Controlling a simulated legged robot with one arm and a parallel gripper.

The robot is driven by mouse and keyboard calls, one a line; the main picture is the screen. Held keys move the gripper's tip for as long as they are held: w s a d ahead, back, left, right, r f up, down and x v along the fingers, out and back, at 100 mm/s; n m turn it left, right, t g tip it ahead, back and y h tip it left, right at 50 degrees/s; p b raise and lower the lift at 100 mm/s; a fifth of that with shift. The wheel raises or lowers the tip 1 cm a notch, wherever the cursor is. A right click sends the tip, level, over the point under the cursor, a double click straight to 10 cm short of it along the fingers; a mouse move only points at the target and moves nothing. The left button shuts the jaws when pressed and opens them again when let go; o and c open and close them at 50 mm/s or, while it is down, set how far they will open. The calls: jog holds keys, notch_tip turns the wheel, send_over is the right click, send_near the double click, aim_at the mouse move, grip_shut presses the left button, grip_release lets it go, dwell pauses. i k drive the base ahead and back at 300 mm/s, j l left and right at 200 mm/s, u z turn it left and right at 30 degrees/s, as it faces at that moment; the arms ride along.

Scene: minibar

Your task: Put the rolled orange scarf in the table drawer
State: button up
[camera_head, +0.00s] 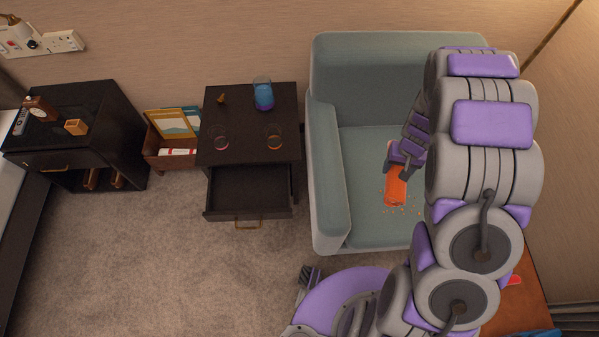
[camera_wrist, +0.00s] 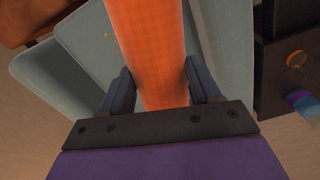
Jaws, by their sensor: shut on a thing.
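The rolled orange scarf (camera_head: 396,188) is held in my gripper (camera_head: 402,168) over the seat of the blue-green armchair. In the wrist view the scarf (camera_wrist: 150,50) runs between the two fingers of my gripper (camera_wrist: 158,88), which are shut on its sides. The dark table (camera_head: 245,165) stands left of the armchair. Its drawer (camera_head: 248,205) is pulled open at the front and looks empty. My gripper is to the right of the drawer, with the armchair's left armrest between them.
The armchair (camera_head: 330,180) has small orange crumbs on its seat. Two glasses and a blue pitcher (camera_head: 263,94) stand on the table. A box of books (camera_head: 165,152) and a black nightstand (camera_head: 110,125) are further left. Carpet in front of the drawer is clear.

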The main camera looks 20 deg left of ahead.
aim_at(252, 192)
jog(key=k+j+u, duration=0.1)
jog(key=j+u, duration=0.15)
jog(key=j, duration=1.45)
jog(key=j+u, duration=0.25)
jog(key=j, duration=1.4)
